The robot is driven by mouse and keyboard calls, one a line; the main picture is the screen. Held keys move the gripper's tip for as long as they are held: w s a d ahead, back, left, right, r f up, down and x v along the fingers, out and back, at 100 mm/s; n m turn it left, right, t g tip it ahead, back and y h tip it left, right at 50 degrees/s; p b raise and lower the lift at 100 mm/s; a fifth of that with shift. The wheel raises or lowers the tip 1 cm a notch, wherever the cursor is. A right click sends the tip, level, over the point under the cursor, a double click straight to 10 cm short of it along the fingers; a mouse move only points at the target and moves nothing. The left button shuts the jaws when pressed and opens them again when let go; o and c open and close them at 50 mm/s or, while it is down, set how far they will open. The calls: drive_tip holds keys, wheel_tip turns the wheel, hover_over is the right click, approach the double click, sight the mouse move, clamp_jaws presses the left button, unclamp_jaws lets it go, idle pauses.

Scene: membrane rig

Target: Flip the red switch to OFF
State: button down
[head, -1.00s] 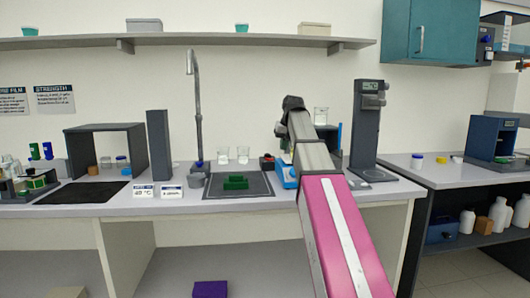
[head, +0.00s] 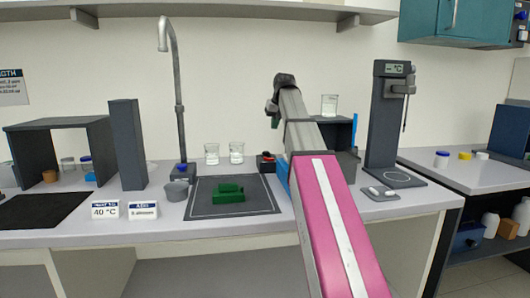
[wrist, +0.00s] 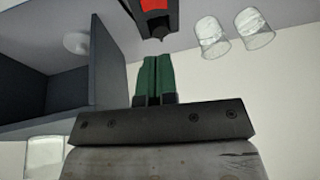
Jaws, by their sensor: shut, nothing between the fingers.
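The red switch (head: 266,156) sits on a small black box on the bench, just behind the dark mat and left of my arm in the head view. In the wrist view the red part (wrist: 154,5) shows at the top edge, on a black housing and cut off by the frame. My gripper (wrist: 156,60) has its green fingers shut and empty, pointing towards the black housing with a visible gap. In the head view the arm's end is above the bench near the switch, and the fingertips are hard to make out. The switch's setting cannot be read.
Two glass beakers (head: 236,153) stand left of the switch. A green block (head: 229,193) lies on the dark mat (head: 204,209). A tall faucet (head: 177,100) stands further left. A grey stand with a display (head: 384,120) is on the right. A shelf (head: 230,10) runs above.

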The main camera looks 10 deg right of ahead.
approach(265, 158)
drive_tip(key=x, duration=0.5)
drive_tip(key=shift+w+d+f, duration=0.15)
drive_tip(key=shift+w+d, duration=0.05)
drive_tip(key=shift+w, duration=0.3)
drive_tip(key=shift+a+f, duration=0.35)
drive_tip(key=shift+f, duration=0.45)
drive_tip(key=shift+a, duration=0.1)
drive_tip(key=shift+a+f+h, duration=0.35)
drive_tip(key=shift+f+h, duration=0.1)
drive_tip(key=shift+h, duration=0.15)
drive_tip(key=shift+d, duration=0.15)
drive_tip(key=shift+d+r, duration=0.1)
drive_tip(key=shift+d, duration=0.05)
drive_tip(key=shift+d+r, duration=0.15)
drive_tip(key=shift+d, duration=0.4)
